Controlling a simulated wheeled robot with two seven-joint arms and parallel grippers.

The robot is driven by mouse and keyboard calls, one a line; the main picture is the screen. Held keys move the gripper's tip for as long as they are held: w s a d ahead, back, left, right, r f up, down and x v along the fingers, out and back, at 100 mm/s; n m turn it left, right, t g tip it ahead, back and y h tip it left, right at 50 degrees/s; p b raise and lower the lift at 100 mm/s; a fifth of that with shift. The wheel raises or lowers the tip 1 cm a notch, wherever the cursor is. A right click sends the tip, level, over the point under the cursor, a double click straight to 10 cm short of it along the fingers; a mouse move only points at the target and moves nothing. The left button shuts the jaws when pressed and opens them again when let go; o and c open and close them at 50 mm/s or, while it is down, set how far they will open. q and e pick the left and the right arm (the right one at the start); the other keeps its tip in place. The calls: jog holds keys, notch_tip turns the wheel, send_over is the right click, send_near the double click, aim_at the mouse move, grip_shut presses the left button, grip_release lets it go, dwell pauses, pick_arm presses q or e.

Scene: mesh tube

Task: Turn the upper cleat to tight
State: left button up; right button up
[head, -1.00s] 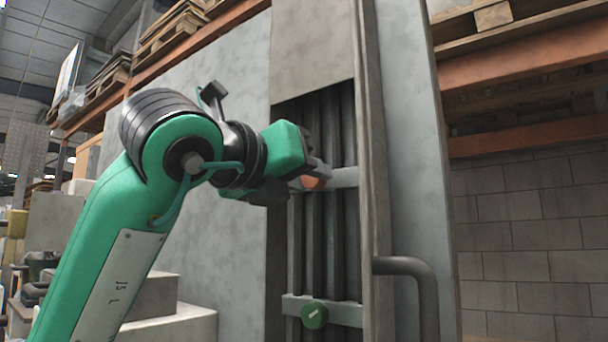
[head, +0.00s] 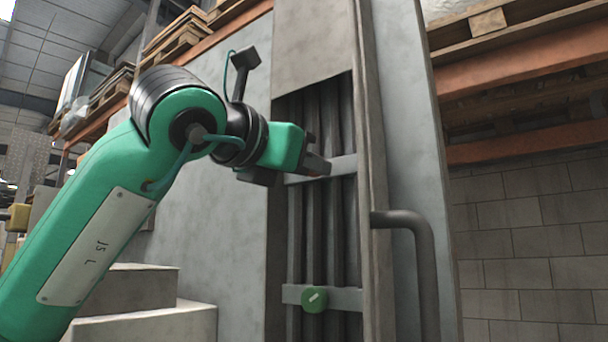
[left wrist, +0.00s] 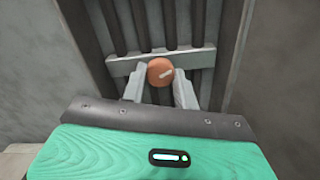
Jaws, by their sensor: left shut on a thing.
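The upper cleat is a round orange knob (left wrist: 159,71) with a short pale mark, on the upper grey crossbar (left wrist: 201,58) over dark vertical cables. In the left wrist view its mark is slanted, rising slightly to the right. My left gripper (left wrist: 160,88) is shut on it, one pale finger on each side. In the head view my left gripper (head: 318,166) reaches the upper crossbar (head: 343,165) from the left and hides most of the orange knob. A green knob (head: 314,300) with a slanted pale mark sits on the lower crossbar (head: 347,299). My right gripper is not in view.
The cables run in a recess between a grey wall panel (head: 215,150) on the left and an upright edge (head: 371,120) on the right. A dark bent pipe (head: 425,270) stands to the right. Concrete steps (head: 150,320) are at lower left.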

pick_arm(q)
jog(key=shift+m, duration=11.8)
jog(key=o, duration=1)
jog(key=shift+s+a, duration=0.1)
